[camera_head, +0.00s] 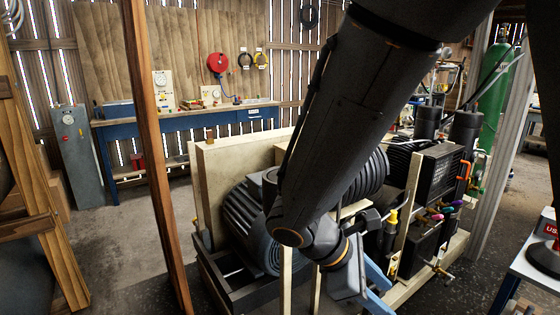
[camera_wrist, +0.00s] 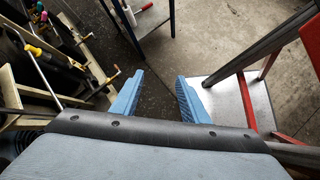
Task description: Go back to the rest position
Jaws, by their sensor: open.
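My gripper (camera_wrist: 159,97) shows in the wrist view with its two blue fingers apart and nothing between them. Dark concrete floor lies beyond the fingertips. In the head view my dark arm reaches down across the middle, in front of the air compressor (camera_head: 243,225). Part of my gripper (camera_head: 376,294) shows as blue pieces at the lower edge, beside the compressor's wooden frame. The arm hides part of the compressor. The fingertips are not clear in the head view.
A wooden post (camera_head: 152,150) stands left of the compressor. A blue workbench (camera_head: 180,121) is at the back wall. A green gas cylinder (camera_head: 493,100) stands at the back right. A table (camera_head: 530,268) is at the right edge. In the wrist view, a red-framed stand (camera_wrist: 228,105) is close to the right finger.

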